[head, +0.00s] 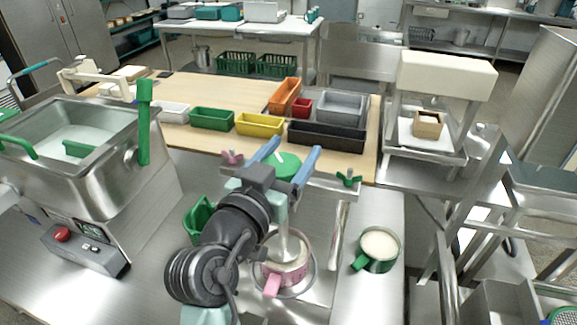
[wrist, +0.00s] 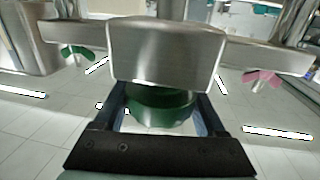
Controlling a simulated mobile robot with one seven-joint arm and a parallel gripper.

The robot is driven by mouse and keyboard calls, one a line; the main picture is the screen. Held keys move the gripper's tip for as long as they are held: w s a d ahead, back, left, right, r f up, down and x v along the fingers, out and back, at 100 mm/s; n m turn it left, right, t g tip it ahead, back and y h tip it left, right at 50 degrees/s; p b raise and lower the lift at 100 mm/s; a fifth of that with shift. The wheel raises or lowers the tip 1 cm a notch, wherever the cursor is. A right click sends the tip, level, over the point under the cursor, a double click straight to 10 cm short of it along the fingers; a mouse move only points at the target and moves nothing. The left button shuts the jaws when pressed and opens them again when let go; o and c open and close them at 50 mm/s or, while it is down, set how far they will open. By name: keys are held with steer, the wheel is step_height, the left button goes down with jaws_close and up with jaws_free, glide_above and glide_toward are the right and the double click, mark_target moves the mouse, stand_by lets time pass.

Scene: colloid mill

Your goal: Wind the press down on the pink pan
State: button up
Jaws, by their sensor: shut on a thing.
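The press has a steel crossbar (head: 325,186) with a green round knob (head: 283,166) at its middle. A pale screw shaft (head: 288,225) runs down from it toward the pink pan (head: 290,272), which stands under the press with its handle toward me. Whether the press touches the pan's contents cannot be told. My gripper (head: 290,158) has its two blue fingers on either side of the knob. In the wrist view the knob (wrist: 160,110) sits between the fingers, below a steel block (wrist: 165,52) of the press. My arm hides part of the press.
A pink wing nut (head: 232,157) and a green wing nut (head: 348,178) sit at the crossbar's ends. A green pan (head: 379,250) with pale contents stands to the right. A steel vat (head: 75,150) stands left, and several coloured bins (head: 260,124) lie on the board behind.

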steer(key=shift+s+d+m+g+h+b, duration=0.15)
steer(key=shift+m+g+h+b, duration=0.5)
steer(key=shift+h+b, duration=0.4)
steer(key=o, duration=1.3)
steer(key=shift+b+v, duration=1.25)
steer(key=shift+v, duration=5.2)
